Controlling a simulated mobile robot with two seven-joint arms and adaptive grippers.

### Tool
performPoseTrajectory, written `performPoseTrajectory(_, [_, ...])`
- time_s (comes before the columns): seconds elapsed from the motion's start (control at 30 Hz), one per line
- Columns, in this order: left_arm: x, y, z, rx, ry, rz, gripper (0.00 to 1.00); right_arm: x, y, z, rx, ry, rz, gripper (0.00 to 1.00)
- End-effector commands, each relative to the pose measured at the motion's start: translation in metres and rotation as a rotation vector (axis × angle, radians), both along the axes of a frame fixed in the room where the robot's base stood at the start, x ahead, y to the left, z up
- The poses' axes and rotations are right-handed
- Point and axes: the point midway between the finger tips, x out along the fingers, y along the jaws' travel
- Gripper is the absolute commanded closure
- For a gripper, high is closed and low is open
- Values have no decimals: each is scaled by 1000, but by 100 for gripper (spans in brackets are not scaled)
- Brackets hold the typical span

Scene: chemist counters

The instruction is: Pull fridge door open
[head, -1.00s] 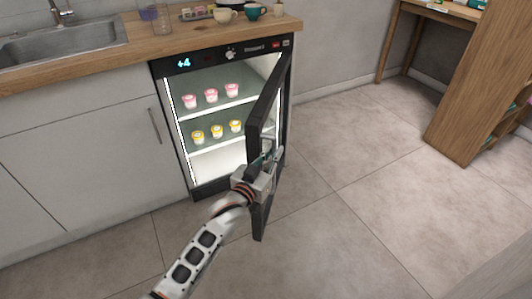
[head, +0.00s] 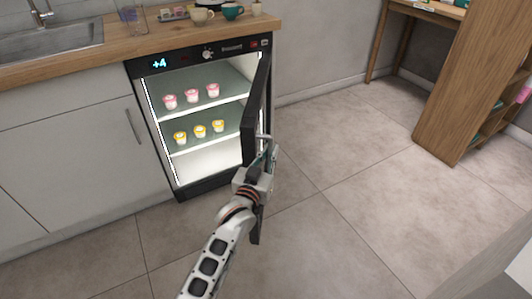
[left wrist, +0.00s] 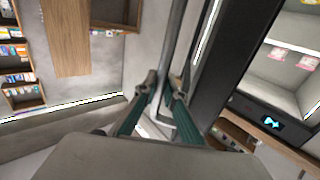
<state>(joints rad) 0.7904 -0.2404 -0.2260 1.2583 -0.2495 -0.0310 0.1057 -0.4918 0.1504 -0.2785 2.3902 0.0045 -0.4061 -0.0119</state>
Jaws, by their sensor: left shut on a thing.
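The under-counter fridge (head: 185,61) stands lit in the head view, with its black-framed door (head: 256,105) swung well out on the right side. My left gripper (head: 268,152) is at the outer edge of the door, shut on the grey door handle (head: 263,137). In the left wrist view the handle (left wrist: 173,50) runs as a bar between the two fingers (left wrist: 161,92). The fridge inside shows at the right there. The lower part of the door is partly hidden behind my left arm. My right gripper is not in view.
Pink-lidded cups (head: 192,96) and yellow-lidded cups (head: 200,131) stand on the fridge shelves. Mugs stand on the wooden counter (head: 100,50) above. A wooden shelf unit (head: 450,90) stands at the right. The tiled floor (head: 340,150) between is clear.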

Motion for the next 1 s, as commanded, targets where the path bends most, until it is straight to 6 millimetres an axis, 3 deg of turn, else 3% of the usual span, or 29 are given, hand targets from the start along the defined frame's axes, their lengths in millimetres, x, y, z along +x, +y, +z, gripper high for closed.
performPoseTrajectory(0.57, [0, -3, -1, 1, 2, 1, 100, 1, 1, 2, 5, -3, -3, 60])
performPoseTrajectory(0.6, [0, -3, -1, 1, 2, 1, 88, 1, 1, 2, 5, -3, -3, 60])
performPoseTrajectory(0.63, [0, -3, -1, 1, 2, 1, 83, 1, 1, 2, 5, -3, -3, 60])
performPoseTrajectory(1.0, [-1, -2, -1, 0, 1, 1, 83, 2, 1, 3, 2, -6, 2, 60])
